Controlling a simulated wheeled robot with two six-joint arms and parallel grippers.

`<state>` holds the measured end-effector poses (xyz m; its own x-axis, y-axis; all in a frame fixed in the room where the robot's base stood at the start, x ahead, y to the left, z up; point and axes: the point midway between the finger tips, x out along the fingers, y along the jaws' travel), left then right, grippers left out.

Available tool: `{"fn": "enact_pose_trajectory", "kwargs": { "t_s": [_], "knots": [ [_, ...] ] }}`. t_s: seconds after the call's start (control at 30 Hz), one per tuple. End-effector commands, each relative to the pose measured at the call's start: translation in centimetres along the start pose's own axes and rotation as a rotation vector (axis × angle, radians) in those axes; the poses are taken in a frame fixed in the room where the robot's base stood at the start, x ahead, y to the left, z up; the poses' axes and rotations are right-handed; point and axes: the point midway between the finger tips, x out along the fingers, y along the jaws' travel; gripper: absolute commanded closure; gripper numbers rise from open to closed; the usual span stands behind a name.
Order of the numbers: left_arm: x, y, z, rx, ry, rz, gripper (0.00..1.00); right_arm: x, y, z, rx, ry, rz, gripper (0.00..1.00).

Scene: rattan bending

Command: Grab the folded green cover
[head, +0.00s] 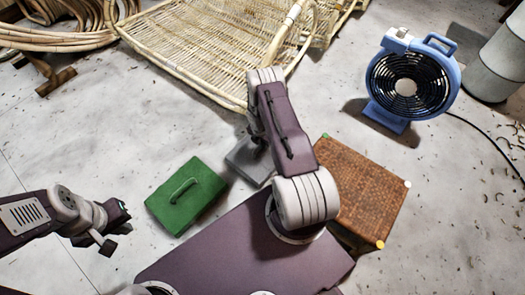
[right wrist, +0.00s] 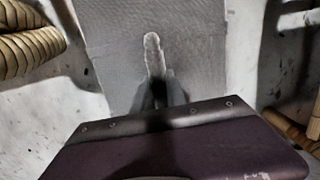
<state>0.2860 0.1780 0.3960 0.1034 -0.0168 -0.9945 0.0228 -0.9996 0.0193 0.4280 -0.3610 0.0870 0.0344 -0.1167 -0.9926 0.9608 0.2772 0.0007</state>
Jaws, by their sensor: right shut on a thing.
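The folded green cover (head: 186,196) lies flat on the floor, left of my right arm, with a loop handle on top. No gripper touches it. A grey folded piece (head: 243,160) lies to its right, partly hidden under my right arm. In the right wrist view, my right gripper (right wrist: 158,93) is shut on the pale handle (right wrist: 153,55) of this grey piece (right wrist: 205,50). The right fingertips are hidden in the head view. My left gripper (head: 122,218) is left of the green cover, apart from it; its jaw opening is unclear.
A brown woven box (head: 360,195) stands right of my right arm. A blue fan (head: 410,80) stands behind it, with a cable on the floor. A large rattan frame (head: 200,45) fills the back. Bare floor surrounds the green cover on its left and back sides.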

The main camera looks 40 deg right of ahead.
Motion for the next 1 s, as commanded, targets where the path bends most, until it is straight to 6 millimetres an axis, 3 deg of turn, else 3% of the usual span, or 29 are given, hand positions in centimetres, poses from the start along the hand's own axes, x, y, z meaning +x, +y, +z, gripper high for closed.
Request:
{"fn": "enact_pose_trajectory", "kwargs": {
  "t_s": [1.0],
  "knots": [
    [-0.63,0.01,-0.07,0.0,0.0,0.0,1.0,-0.58,0.05,0.09,-0.002,-0.001,0.001,1.0]
  ]
}}
